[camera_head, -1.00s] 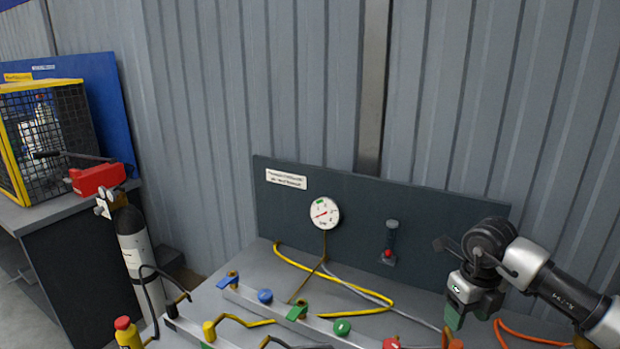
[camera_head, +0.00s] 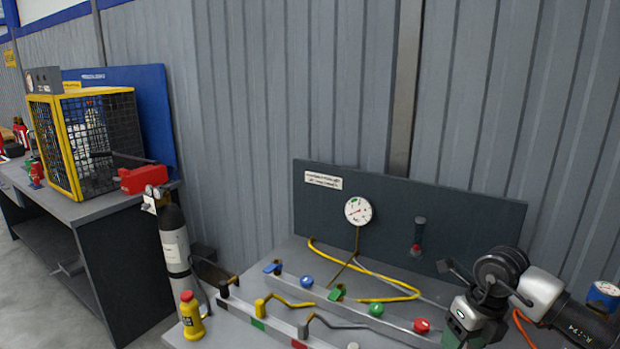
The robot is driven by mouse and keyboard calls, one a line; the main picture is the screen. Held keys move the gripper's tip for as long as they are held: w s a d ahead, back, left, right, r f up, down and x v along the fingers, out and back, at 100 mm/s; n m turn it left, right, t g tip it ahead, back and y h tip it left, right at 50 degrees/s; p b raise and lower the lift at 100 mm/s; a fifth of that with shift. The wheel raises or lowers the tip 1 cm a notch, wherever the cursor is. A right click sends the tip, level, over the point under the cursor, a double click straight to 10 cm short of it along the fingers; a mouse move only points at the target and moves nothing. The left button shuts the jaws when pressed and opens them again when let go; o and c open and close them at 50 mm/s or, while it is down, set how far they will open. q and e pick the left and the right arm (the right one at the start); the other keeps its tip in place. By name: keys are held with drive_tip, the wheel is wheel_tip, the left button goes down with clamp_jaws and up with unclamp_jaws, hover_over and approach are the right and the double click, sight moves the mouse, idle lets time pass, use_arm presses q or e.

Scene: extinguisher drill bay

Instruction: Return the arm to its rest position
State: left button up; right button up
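My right arm comes in from the right edge of the head view, over the right end of the grey bench (camera_head: 225,318). Its gripper (camera_head: 462,343) points down, with green at its lower end near the bottom edge. The fingertips are not clearly visible, so I cannot tell whether it is open or holds anything. My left arm and gripper are not in view.
The bench has a dark back panel (camera_head: 460,215) with a round gauge (camera_head: 358,211), coloured knobs, levers and a yellow hose (camera_head: 330,256). A gas cylinder (camera_head: 174,245) and yellow bottle (camera_head: 190,316) stand left. A yellow-framed mesh cage (camera_head: 110,140) sits on another table.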

drive_tip(key=s+a+n+y, duration=0.1)
drive_tip(key=s+a+y, duration=0.2)
drive_tip(key=a+y, duration=1)
drive_tip(key=s+a+r+m+t+y, duration=0.2)
drive_tip(key=a+r+m+t+y, duration=0.2)
drive_tip(key=a+r+m+t, duration=0.45)
drive_tip(key=s+d+f+m+t+h, duration=0.1)
drive_tip(key=d+f+m+t+h, duration=0.35)
drive_tip(key=m+h, duration=0.6)
drive_tip(key=s+d+f+m+t+h, duration=0.1)
drive_tip(key=d+f+m+t+h, duration=0.2)
drive_tip(key=d+f+m+h, duration=0.75)
drive_tip(key=s+f+m+g+y, duration=0.1)
drive_tip(key=s+f+m+g, duration=0.25)
drive_tip(key=s, duration=0.35)
drive_tip(key=s+a+f+m+g+y, duration=0.1)
drive_tip(key=s+f+m+g, duration=0.15)
drive_tip(key=s+g, duration=0.35)
drive_tip(key=s+f+m+g, duration=0.3)
drive_tip(key=s+f+g, duration=0.1)
drive_tip(key=s, duration=0.4)
wheel_tip(320, 180, down, 24)
drive_tip(key=f, duration=0.1)
drive_tip(key=s+d+f+g, duration=0.2)
drive_tip(key=s+d+f, duration=0.1)
drive_tip(key=s+f, duration=1.3)
drive_tip(key=shift+s+n, duration=0.25)
drive_tip(key=shift+n, duration=0.1)
